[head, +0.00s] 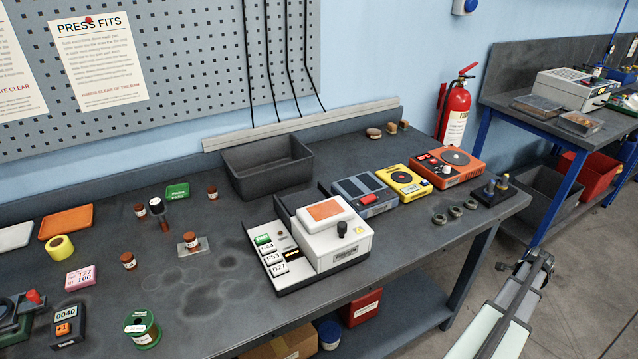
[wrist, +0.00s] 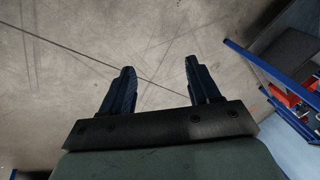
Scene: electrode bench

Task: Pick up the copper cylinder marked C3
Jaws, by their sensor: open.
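Several small copper-brown cylinders with pale label bands stand on the left half of the bench. One cylinder (head: 140,211) is by the dark-headed tool, one (head: 212,193) is farther back right, and one (head: 128,261) is nearer the front. Another cylinder (head: 190,240) stands on a small metal plate (head: 194,250). Their markings are too small to read, so I cannot tell which is C3. My gripper (wrist: 159,66) is open and empty in the wrist view, over bare floor. In the head view my arm is at lower right, off the bench, far from the cylinders.
A green spool (head: 142,330), pink block (head: 81,278) and yellow tape roll (head: 60,247) lie left. A second bench (head: 540,125) stands right.

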